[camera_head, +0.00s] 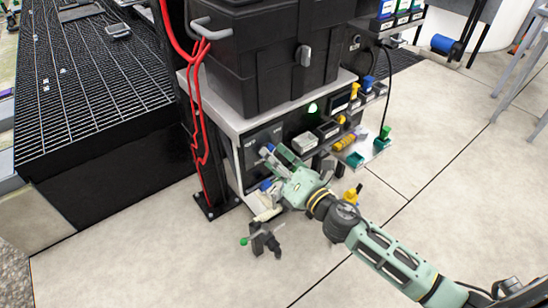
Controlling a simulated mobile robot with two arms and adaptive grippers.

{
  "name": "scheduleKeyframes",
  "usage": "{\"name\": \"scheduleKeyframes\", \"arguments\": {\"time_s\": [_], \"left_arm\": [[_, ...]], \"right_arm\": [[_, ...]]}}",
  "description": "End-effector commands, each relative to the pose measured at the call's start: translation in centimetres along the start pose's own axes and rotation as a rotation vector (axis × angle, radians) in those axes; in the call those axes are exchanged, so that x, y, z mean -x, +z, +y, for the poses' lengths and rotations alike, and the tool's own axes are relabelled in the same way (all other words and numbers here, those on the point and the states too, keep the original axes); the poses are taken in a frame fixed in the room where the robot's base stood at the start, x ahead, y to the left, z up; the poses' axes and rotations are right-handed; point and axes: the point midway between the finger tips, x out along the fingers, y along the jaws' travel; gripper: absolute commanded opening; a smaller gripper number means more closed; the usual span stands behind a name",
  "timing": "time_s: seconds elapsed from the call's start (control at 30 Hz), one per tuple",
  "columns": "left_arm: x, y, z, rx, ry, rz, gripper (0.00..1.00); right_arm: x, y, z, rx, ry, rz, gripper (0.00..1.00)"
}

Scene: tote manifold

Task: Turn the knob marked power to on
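A dark control panel (262,138) with white lettering, too small to read, is on the front of a low cabinet. A small grey-blue knob (266,149) shows on it, partly covered by my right gripper. A second blue part (265,186) shows lower, beside the gripper. The power marking is not readable. My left gripper is not in view.
A large black tote (265,60) sits on the cabinet top. Red hoses (197,110) run down a post at the left. A green light (312,108) glows on the front. Small bins and yellow fittings (344,142) stick out at the right. The tiled floor (440,130) is open.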

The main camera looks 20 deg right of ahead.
Motion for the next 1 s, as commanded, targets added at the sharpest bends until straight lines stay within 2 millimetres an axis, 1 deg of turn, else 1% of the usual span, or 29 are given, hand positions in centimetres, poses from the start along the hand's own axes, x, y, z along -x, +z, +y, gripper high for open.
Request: {"name": "scheduleKeyframes", "arguments": {"time_s": [0.23, 0.37, 0.7, 0.8, 1.0], "left_arm": [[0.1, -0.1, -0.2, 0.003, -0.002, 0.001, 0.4], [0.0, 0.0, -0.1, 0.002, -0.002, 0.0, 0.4], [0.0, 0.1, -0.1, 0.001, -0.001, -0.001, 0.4], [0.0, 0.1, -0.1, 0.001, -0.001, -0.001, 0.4], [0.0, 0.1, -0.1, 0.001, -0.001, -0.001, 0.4]], "right_arm": [[0.2, -0.1, 0.0, 0.001, 0.0, 0.001, 0.3], [1.4, -0.2, -0.1, 0.0, -0.002, 0.002, 0.3], [7.8, -0.2, -0.1, -0.003, -0.003, 0.002, 0.3], [9.4, -0.1, -0.1, -0.002, -0.003, 0.002, 0.3], [11.5, -0.1, 0.0, -0.001, -0.001, 0.0, 0.3]]}}
